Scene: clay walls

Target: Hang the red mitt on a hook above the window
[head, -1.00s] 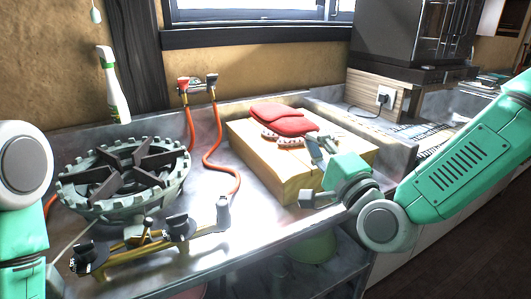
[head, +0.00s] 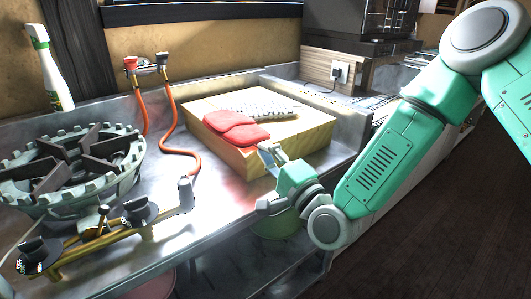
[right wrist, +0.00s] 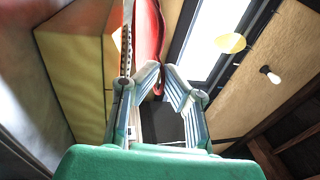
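The red mitt (head: 238,130) is over the front left part of the wooden block (head: 285,150), its right end at my right gripper (head: 268,153). I cannot tell whether it touches the block. In the right wrist view, the fingertips of my right gripper (right wrist: 161,70) are nearly together with the edge of the mitt (right wrist: 147,28) between them. The bright window (right wrist: 213,32) shows there too; in the head view only its dark lower frame (head: 210,12) shows. I cannot make out the hooks. My left gripper is out of view.
A pale perforated piece (head: 267,107) lies on the block. A gas burner (head: 70,165), its valves and orange hoses (head: 165,130) stand to the left. A spray bottle (head: 48,70) is against the wall. A dark appliance (head: 355,35) is at the back right.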

